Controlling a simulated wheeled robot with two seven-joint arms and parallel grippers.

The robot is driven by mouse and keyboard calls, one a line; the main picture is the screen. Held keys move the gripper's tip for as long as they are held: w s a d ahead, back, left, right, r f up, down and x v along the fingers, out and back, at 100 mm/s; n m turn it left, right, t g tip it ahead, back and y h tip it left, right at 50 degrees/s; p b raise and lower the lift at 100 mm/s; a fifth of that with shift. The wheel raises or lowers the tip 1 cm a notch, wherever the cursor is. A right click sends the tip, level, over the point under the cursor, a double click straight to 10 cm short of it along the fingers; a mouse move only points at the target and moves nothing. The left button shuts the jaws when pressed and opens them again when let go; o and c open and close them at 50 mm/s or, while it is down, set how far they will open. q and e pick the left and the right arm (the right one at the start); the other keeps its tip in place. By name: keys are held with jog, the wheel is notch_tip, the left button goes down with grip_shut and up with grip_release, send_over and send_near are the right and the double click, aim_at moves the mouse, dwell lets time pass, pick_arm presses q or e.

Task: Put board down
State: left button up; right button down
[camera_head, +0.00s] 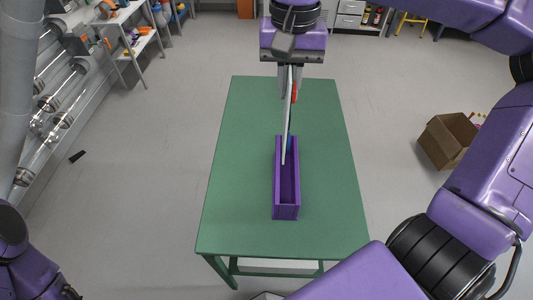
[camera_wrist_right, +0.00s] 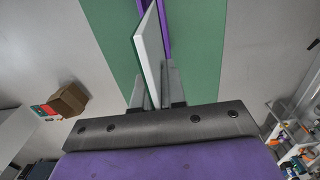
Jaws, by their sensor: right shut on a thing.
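The board (camera_head: 287,122) is thin and pale and shows nearly edge-on, with a bit of red and blue on one side. My right gripper (camera_head: 287,85) is shut on its far end and holds it over the green table (camera_head: 240,150). In the right wrist view the board (camera_wrist_right: 150,50) stands on edge between the fingers of the gripper (camera_wrist_right: 155,90). A purple open-topped holder (camera_head: 286,212) stands on the table, and the board's near end overlaps its slot. I cannot tell whether the board touches the holder. My left gripper is not in view.
A cardboard box (camera_head: 447,140) stands on the floor right of the table. Shelves (camera_head: 130,30) with tools and a rack of glass tubes (camera_head: 50,105) are at the left. The table top around the holder is clear.

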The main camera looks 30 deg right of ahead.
jog(key=f, duration=0.9)
jog(key=f+b, duration=0.1)
jog(key=f, duration=0.4)
jog(key=shift+s, duration=0.35)
notch_tip(320, 180, down, 4)
jog(key=shift+s+r, duration=0.15)
jog(key=c, duration=1.5)
grip_release()
jog(key=o, duration=0.3)
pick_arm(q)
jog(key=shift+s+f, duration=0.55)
pick_arm(e)
jog(key=shift+s, duration=0.1)
